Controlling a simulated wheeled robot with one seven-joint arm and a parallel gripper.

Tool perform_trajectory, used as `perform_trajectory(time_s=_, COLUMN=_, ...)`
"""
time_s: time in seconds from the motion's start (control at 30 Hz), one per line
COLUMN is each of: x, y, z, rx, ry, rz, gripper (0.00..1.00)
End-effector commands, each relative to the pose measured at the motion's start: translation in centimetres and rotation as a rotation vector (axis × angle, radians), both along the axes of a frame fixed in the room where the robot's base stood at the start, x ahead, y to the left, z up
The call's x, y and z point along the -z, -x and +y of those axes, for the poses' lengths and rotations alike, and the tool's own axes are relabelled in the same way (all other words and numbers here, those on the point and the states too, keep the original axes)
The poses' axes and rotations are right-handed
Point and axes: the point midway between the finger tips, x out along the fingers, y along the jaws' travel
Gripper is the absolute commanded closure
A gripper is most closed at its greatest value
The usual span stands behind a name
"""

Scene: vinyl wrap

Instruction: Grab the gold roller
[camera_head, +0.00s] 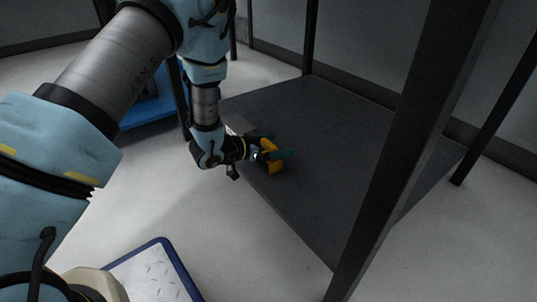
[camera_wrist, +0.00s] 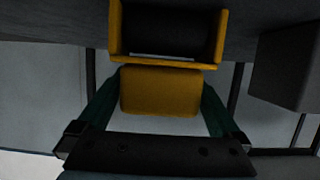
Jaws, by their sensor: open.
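The gold roller (camera_head: 274,167) lies at the near left edge of the dark table, partly hidden by my gripper. In the wrist view, its gold block (camera_wrist: 160,92) is between my two green fingers, and a gold frame around a dark cylinder (camera_wrist: 168,32) lies beyond it. My gripper (camera_head: 274,149) is open, with its fingers on either side of the gold block. In the wrist view my gripper (camera_wrist: 162,82) has its dark palm apart from the block. I cannot tell whether either finger touches it.
The dark table (camera_head: 330,125) has a wide bare top. Its dark post (camera_head: 400,150) stands at the front right. A dark box (camera_wrist: 285,68) is at the right of the wrist view. A blue-rimmed panel (camera_head: 150,275) is low at the front.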

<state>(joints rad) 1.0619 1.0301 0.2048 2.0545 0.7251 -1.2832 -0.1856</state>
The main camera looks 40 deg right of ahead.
Motion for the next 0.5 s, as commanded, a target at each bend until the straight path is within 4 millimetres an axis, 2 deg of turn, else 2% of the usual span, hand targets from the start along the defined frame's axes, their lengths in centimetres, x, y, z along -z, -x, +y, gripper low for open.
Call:
perform_trajectory(time_s=0.07, x=-0.03, y=0.0, z=0.02, rx=0.0, ry=0.0, rz=0.0, gripper=0.03)
perform_trajectory(time_s=0.5, x=0.0, y=0.02, z=0.05, rx=0.0, ry=0.0, rz=0.0, gripper=0.53)
